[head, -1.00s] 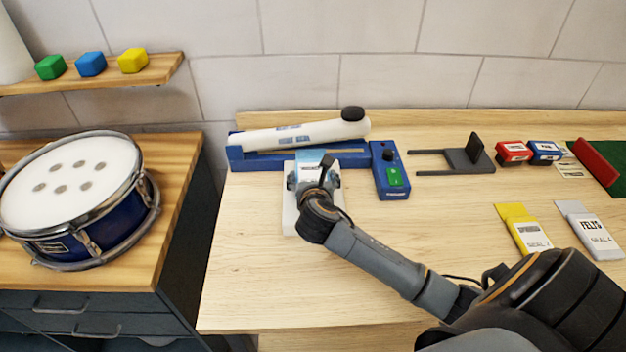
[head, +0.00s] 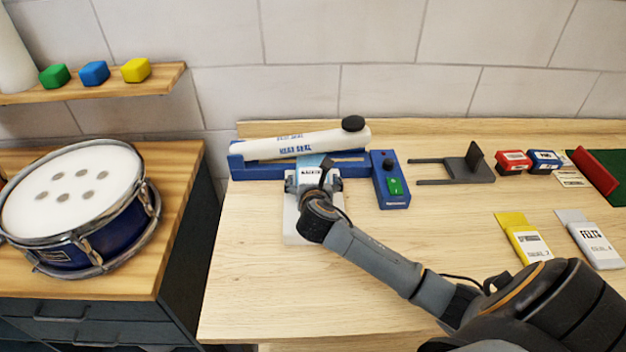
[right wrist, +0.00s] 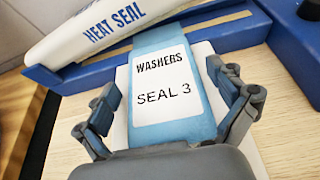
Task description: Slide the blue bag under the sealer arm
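The blue bag (right wrist: 168,128) has a white label reading WASHERS SEAL 3. It lies on a white block (head: 296,226) in front of the blue sealer base (head: 240,172). The white sealer arm (head: 300,140), marked HEAT SEAL, is tilted up over the base. In the right wrist view, the bag's far end reaches to the arm's lower edge (right wrist: 110,30); how far it passes beneath is hidden. My right gripper (head: 314,182) is low over the bag, its fingers spread on either side of it; it also shows in the right wrist view (right wrist: 170,100). My left gripper is out of view.
A control box (head: 392,180) with a green switch stands right of the sealer. A dark fork-shaped stand (head: 470,168), red box (head: 513,162), blue box (head: 544,160), yellow bag (head: 524,240) and grey bag (head: 592,240) lie further right. A drum (head: 75,200) stands left.

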